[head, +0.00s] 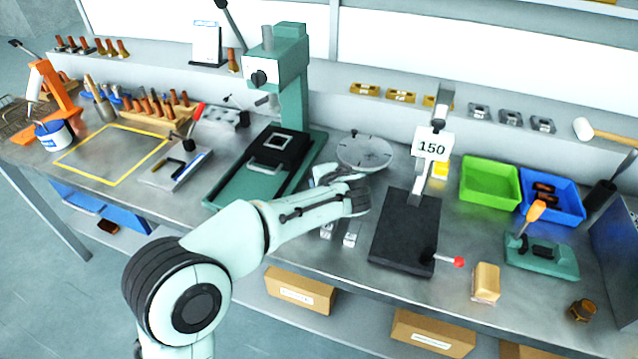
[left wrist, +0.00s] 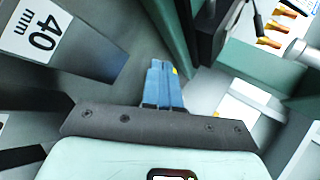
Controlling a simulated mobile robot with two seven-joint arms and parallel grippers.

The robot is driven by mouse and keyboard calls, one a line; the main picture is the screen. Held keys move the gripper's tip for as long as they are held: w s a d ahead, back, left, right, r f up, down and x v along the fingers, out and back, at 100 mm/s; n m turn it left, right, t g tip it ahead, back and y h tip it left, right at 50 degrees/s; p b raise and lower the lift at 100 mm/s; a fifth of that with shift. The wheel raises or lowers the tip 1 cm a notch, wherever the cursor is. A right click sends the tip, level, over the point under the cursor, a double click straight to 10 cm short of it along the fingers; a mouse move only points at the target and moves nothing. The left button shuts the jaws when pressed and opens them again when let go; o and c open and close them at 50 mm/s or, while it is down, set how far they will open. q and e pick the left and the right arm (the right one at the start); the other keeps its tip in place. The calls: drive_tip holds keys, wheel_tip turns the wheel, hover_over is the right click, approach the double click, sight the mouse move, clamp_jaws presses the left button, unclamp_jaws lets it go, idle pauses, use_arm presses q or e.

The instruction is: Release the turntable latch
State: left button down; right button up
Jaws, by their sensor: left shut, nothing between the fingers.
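The turntable (head: 365,152) is a round grey disc with dark marks, on the bench right of the green press. Its latch cannot be told apart with certainty in either view. My left arm reaches in from the lower left, and its wrist and hand are just in front of the disc, partly overlapping its near edge in the head view. My left gripper (left wrist: 163,84) shows in the left wrist view with its blue-grey fingers together and nothing between them. Whether it touches anything cannot be told. My right gripper is not in view.
The green press (head: 290,75) stands left of the turntable. A dark plate fixture (head: 405,230) with a "150" sign (head: 432,147) and red-tipped lever stands right. Green (head: 490,183) and blue (head: 566,212) bins are farther right. A block labelled "40 mm" (left wrist: 38,30) shows in the wrist view.

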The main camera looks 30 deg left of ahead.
use_arm(q)
drive_tip(key=shift+d, duration=0.1)
idle(0.3)
drive_tip(key=shift+w+d, duration=0.5)
drive_tip(key=shift+d, duration=0.05)
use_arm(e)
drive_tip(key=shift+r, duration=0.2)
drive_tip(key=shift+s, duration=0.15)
